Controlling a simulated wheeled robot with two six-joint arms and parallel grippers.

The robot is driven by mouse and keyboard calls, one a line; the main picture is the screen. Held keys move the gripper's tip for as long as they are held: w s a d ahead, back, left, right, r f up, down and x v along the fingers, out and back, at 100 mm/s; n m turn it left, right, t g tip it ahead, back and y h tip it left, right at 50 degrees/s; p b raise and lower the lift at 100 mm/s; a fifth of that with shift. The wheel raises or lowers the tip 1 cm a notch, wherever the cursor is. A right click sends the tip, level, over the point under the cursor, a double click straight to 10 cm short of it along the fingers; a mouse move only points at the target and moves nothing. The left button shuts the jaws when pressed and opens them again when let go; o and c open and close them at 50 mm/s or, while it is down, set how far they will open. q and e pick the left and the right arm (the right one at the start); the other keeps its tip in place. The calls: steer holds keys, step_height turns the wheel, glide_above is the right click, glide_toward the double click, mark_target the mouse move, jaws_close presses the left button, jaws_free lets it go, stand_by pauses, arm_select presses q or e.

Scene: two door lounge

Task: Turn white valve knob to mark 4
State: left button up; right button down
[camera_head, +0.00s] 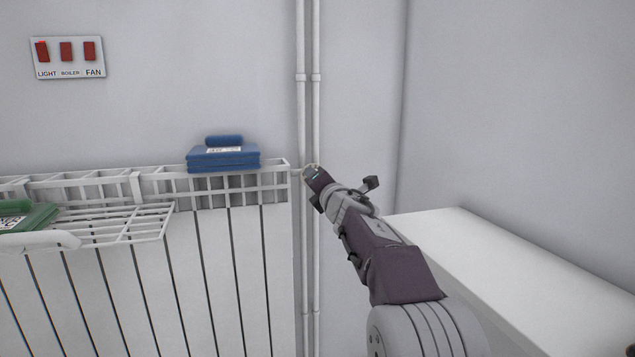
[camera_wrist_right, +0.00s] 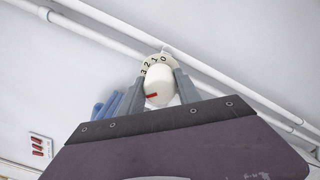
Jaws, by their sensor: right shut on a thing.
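The white valve knob (camera_wrist_right: 158,86) has a red mark on its lower left side in the right wrist view. A mark 4 is not readable. My right gripper (camera_wrist_right: 160,88) has one finger on each side of the knob and is shut on it. In the head view my right gripper (camera_head: 311,173) reaches the pipes at the radiator's right end and mostly hides the knob. My left gripper is not in view.
A white radiator (camera_head: 240,270) with a wire rack (camera_head: 130,225) stands at left. Folded blue cloths (camera_head: 225,158) lie on top, and a green item (camera_head: 28,217) is at the left edge. Vertical pipes (camera_head: 307,110) run up the wall. A white cabinet (camera_head: 500,260) is at right.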

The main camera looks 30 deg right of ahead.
steer(key=shift+f, duration=0.15)
steer(key=c, duration=0.9)
jaws_free()
steer(key=shift+o, duration=0.2)
steer(key=v, duration=0.9)
